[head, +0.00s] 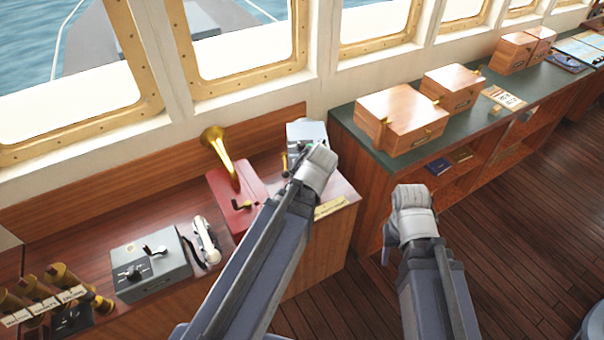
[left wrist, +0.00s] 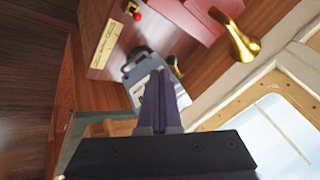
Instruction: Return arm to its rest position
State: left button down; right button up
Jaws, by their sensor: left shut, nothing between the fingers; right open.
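My left arm reaches over the wooden console (head: 85,235), and its gripper (head: 293,168) is shut and empty, beside the grey device (head: 306,131) at the console's right end. In the left wrist view the closed fingers (left wrist: 158,100) point at this grey device (left wrist: 143,68) and overlap it; I cannot tell whether they touch. My right arm is lower right, above the wooden floor, its gripper (head: 387,248) open and empty, partly hidden by its own wrist.
A red box with a brass horn (head: 220,150), a white handset (head: 206,241) and a grey lever box (head: 152,265) stand on the console. Wooden boxes (head: 402,118) sit on the green-topped cabinet (head: 371,140). The floor (head: 500,250) at right is clear.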

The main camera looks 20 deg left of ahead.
pick_arm(q)
jog(key=shift+s+a+r, duration=0.1)
jog(key=shift+s+r, duration=0.1)
jog(key=shift+r, duration=0.15)
pick_arm(e)
jog(key=shift+s+r, duration=0.1)
jog(key=shift+r, duration=0.3)
pick_arm(q)
jog(key=shift+f, duration=0.1)
pick_arm(e)
jog(key=shift+f, duration=0.1)
pick_arm(q)
jog(key=s+d+f+m+g+h+b, duration=0.1)
jog(key=s+d+f+m+g+b, duration=0.1)
jog(key=s+d+f+b, duration=0.3)
jog(key=s+d+f+m+g+h+b, duration=0.2)
jog(key=s+d+f+b, duration=0.4)
jog(key=d, duration=0.8)
notch_tip(320, 180, down, 4)
jog(key=shift+s+d+r+g+h, duration=0.1)
jog(key=shift+s+d+g+h, duration=0.2)
jog(key=shift+s+g, duration=0.25)
pick_arm(e)
notch_tip(320, 180, down, 11)
jog(key=shift+f, duration=0.1)
